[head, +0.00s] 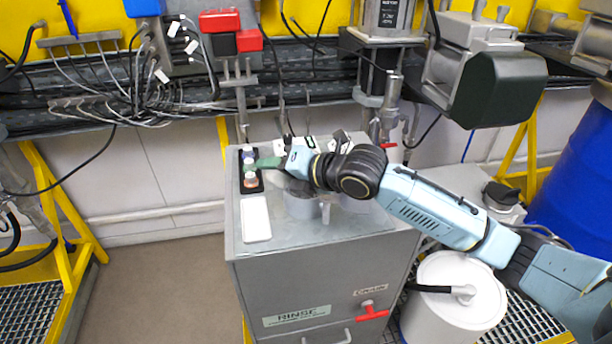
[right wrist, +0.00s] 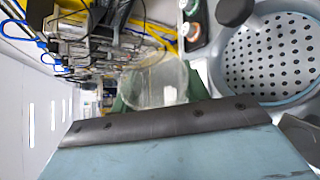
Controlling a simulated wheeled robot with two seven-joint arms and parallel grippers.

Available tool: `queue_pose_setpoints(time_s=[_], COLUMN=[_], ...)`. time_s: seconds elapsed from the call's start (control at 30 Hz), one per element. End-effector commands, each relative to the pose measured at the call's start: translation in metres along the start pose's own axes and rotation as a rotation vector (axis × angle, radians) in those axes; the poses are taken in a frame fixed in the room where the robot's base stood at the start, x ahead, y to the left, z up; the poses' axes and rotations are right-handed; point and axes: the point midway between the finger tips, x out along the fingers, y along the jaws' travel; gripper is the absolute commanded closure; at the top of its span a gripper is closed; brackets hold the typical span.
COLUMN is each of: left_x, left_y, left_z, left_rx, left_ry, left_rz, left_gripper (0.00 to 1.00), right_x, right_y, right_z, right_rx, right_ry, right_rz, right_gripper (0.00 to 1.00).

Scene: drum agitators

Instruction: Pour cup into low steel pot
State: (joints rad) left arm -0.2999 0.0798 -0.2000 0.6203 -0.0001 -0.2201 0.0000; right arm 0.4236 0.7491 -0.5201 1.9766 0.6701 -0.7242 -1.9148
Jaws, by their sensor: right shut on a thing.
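My right gripper (head: 272,161) is over the back left part of the steel cabinet top, with a green finger showing. In the right wrist view it is shut on a clear see-through cup (right wrist: 156,84), which appears tilted in that picture. I cannot tell what is in the cup. Two low round grey vessels stand on the cabinet top under my right arm, a left one (head: 302,206) and a right one (head: 356,204), both largely hidden by it. I cannot tell which is the low steel pot. A round grey-rimmed basin with a perforated floor (right wrist: 268,62) shows in the right wrist view. My left gripper is out of view.
The steel cabinet (head: 310,272) has a RINSE label and a red-handled tap. A black holder (head: 251,187) with small bottles and a white tray (head: 256,219) are at its left. Stirrer hardware (head: 385,70) rises behind. The tray's right side is partly clear.

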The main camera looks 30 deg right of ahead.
Motion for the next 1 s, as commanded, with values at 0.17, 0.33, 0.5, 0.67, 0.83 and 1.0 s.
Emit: queue_pose_setpoints(time_s=[0.17,0.33,0.5,0.67,0.83,1.0], left_x=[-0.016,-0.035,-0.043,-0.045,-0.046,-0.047], left_y=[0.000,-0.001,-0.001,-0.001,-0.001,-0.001], left_z=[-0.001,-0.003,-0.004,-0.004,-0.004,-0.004], left_rx=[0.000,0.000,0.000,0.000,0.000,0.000], left_ry=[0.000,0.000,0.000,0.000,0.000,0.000], left_rz=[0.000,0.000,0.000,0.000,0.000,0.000], left_gripper=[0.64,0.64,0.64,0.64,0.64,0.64], right_x=[0.001,-0.002,0.003,0.009,0.018,0.025], right_y=[-0.001,0.007,0.007,0.002,-0.005,-0.012], right_z=[-0.001,0.001,-0.010,-0.024,-0.040,-0.054], right_rx=[-0.133,-0.235,-0.336,-0.434,-0.543,-0.657], right_ry=[-0.028,-0.051,-0.074,-0.096,-0.121,-0.147], right_rz=[-0.055,-0.097,-0.139,-0.179,-0.225,-0.273], right_gripper=[0.79,0.79,0.79,0.79,0.79,0.79])
